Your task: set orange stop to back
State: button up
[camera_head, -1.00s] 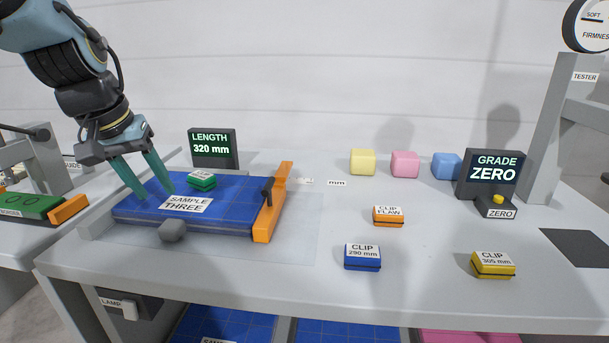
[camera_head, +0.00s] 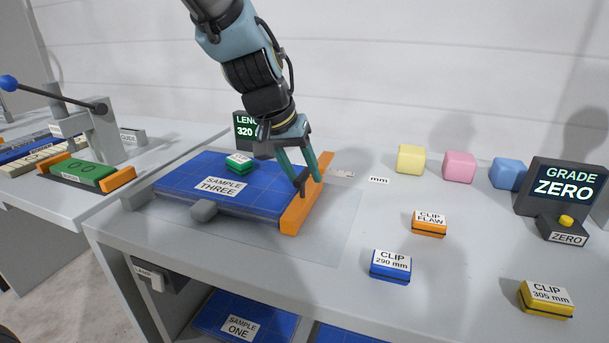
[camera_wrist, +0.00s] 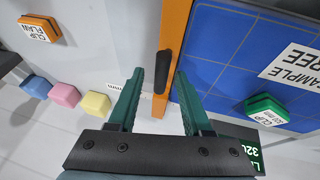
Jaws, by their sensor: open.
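The orange stop (camera_head: 297,214) is a long orange bar along the right edge of the blue panel labelled SAMPLE THREE (camera_head: 178,184). In the wrist view the orange stop (camera_wrist: 174,25) runs up the middle, with a black handle (camera_wrist: 163,72) on it. My gripper (camera_head: 306,186) is over the bar, pointing down, and hides part of it in the head view. In the wrist view my gripper (camera_wrist: 160,75) is open, with one finger on each side of the black handle. I cannot tell whether the fingers touch it.
A green clip (camera_head: 240,163) lies on the panel and a grey block (camera_head: 204,210) stands at its front edge. An orange clip (camera_head: 429,224), a blue clip (camera_head: 390,266) and a yellow clip (camera_head: 546,299) lie to the right. A length display (camera_head: 243,130) stands behind.

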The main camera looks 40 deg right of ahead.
jog(key=shift+x, duration=0.8)
jog(key=shift+c, duration=0.3)
jog(key=shift+a, duration=0.1)
grip_shut()
dwell(0.5)
